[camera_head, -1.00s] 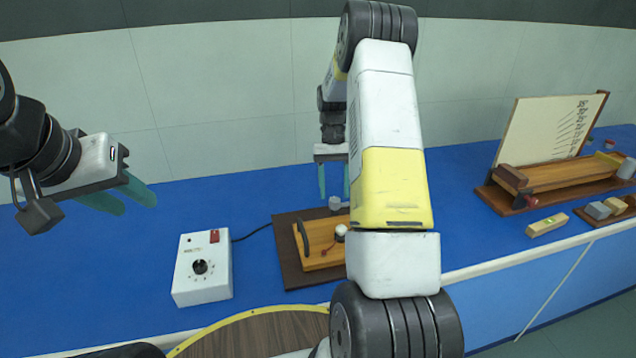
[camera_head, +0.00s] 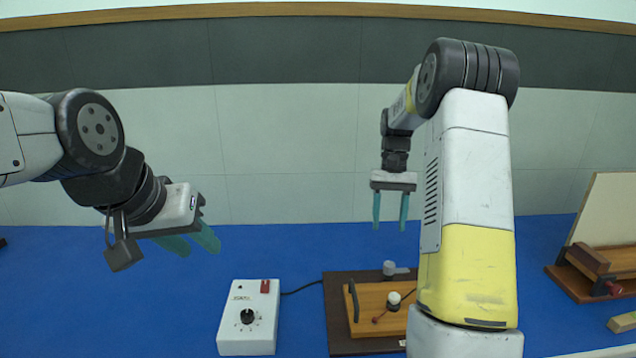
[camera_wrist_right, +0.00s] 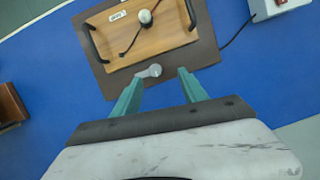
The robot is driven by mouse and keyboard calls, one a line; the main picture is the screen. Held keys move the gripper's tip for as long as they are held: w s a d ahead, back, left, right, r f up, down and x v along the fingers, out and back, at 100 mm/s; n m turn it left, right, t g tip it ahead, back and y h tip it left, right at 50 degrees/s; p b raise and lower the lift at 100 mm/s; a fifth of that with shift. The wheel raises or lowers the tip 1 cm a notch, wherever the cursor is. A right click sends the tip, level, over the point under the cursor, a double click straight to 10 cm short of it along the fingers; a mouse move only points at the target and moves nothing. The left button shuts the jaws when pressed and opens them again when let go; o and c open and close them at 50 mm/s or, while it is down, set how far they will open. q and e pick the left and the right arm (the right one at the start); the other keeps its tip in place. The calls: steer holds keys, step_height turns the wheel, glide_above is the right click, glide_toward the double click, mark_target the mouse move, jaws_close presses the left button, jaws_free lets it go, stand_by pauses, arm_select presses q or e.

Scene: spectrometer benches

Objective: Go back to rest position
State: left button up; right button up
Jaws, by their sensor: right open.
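My left gripper (camera_head: 190,243) hangs in the air at the left of the head view. Its two teal fingers stand a little apart, with nothing between them. My right gripper (camera_head: 390,212) is open and empty, pointing down above the back of the wooden board. In the right wrist view its teal fingers (camera_wrist_right: 160,92) are spread, with the board beyond them. My right arm covers part of the board in the head view.
A white control box (camera_head: 249,318) with a black knob stands on the blue bench (camera_head: 120,290). Right of it, a dark mat (camera_head: 338,322) carries a wooden board (camera_head: 366,318) with a bulb (camera_head: 394,299). A small grey piece (camera_head: 389,268) sits at its back. A wooden stand (camera_head: 582,275) is at the far right.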

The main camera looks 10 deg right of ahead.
steer(key=s+a+r+n+t, duration=0.1)
steer(key=s+a+r+t, duration=0.5)
steer(key=s+r, duration=0.55)
steer(key=s+a+t, duration=0.1)
steer(key=s+a, duration=0.1)
steer(key=s, duration=0.4)
steer(key=s+a+r+n+t+y, duration=0.1)
steer(key=s+a+t, duration=0.1)
steer(key=s, duration=0.4)
steer(key=shift+s+a+r+n, duration=0.2)
steer(key=shift+s+a+n, duration=0.15)
steer(key=shift+a, duration=0.45)
